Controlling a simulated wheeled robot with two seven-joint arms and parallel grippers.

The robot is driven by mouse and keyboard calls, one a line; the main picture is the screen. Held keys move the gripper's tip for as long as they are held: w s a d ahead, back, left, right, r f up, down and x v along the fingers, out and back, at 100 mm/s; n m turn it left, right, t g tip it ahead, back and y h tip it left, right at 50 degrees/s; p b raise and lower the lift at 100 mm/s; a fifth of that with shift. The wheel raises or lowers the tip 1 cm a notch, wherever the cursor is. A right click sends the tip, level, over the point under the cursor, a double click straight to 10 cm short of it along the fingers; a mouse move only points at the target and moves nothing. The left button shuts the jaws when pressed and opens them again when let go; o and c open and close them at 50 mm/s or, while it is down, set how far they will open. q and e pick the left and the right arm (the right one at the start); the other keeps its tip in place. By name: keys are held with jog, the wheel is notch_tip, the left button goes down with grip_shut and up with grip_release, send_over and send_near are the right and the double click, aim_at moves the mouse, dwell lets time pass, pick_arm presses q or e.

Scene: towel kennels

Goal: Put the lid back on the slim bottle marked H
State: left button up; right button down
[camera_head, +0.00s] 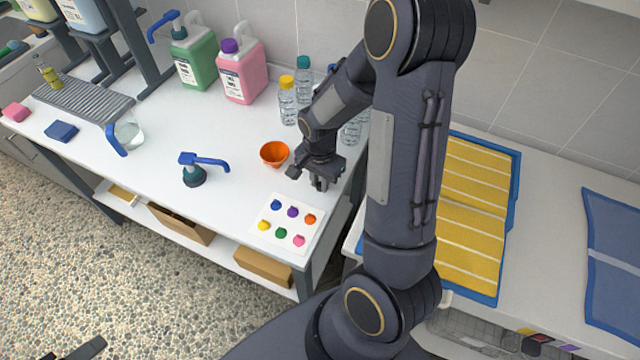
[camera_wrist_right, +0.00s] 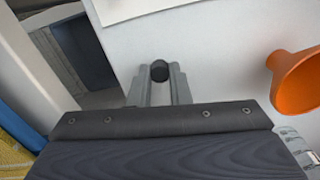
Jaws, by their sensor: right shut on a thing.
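My right gripper (camera_head: 318,184) is shut above the front right part of the white table. In the right wrist view its two fingers hold a small dark round thing (camera_wrist_right: 159,71), which looks like a lid. A slim clear bottle with a yellow cap (camera_head: 288,103) and one with a teal cap (camera_head: 303,82) stand at the back of the table. Another clear bottle (camera_head: 350,132) is partly hidden behind my right arm, and its top is hidden. No letter H is readable on any bottle. A dark part at the bottom left edge (camera_head: 82,348) seems to be my left gripper, mostly cut off.
An orange funnel (camera_head: 267,160) is close to my right gripper and shows in the wrist view (camera_wrist_right: 297,82). A white card with coloured spots (camera_head: 268,239) lies at the front. A blue pump top (camera_head: 194,172) stands left. Green (camera_head: 194,62) and pink (camera_head: 243,82) jugs stand behind.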

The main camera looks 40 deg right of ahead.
jog(key=shift+r, duration=0.15)
jog(key=shift+r, duration=0.25)
notch_tip(320, 180, up, 2)
jog(key=shift+r, duration=0.1)
jog(key=a+r, duration=1)
jog(key=a, duration=0.4)
jog(key=shift+w, duration=0.3)
jog(key=w+f+n, duration=0.2)
jog(key=n, duration=0.2)
jog(key=w+d+f+n, duration=0.1)
jog(key=w+f+n, duration=0.1)
jog(key=n, duration=0.2)
jog(key=w+d+f+n, duration=0.1)
jog(key=w+f+n, duration=0.1)
jog(key=n, duration=0.2)
jog(key=shift+f+n, duration=0.2)
jog(key=shift+n, duration=0.2)
jog(key=shift+w+d+f+n, duration=0.1)
jog(key=shift+w+f+n, duration=0.25)
jog(key=shift+n, duration=0.45)
